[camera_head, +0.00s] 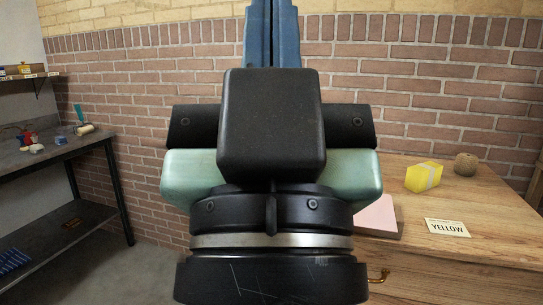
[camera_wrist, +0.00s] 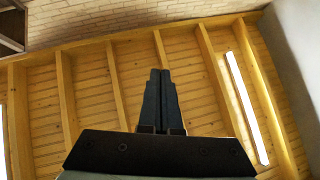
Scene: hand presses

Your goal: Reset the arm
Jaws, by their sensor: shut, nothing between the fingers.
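My arm fills the middle of the head view and points straight up, hiding what lies behind it. My gripper (camera_head: 272,35) is at the top of that view, cut off by the upper edge, with its blue fingers side by side. In the wrist view my gripper (camera_wrist: 160,98) shows its two dark fingers together, with nothing between them. They point toward a wooden ceiling with beams (camera_wrist: 112,85).
At the right stands a wooden table (camera_head: 485,190) with a yellow block (camera_head: 423,177), a round brown object (camera_head: 466,164), a "YELLOW" card (camera_head: 447,228) and a pink pad (camera_head: 377,217), partly hidden by my arm. At the left stands a dark workbench (camera_head: 60,152) with small items. A brick wall (camera_head: 130,95) is behind.

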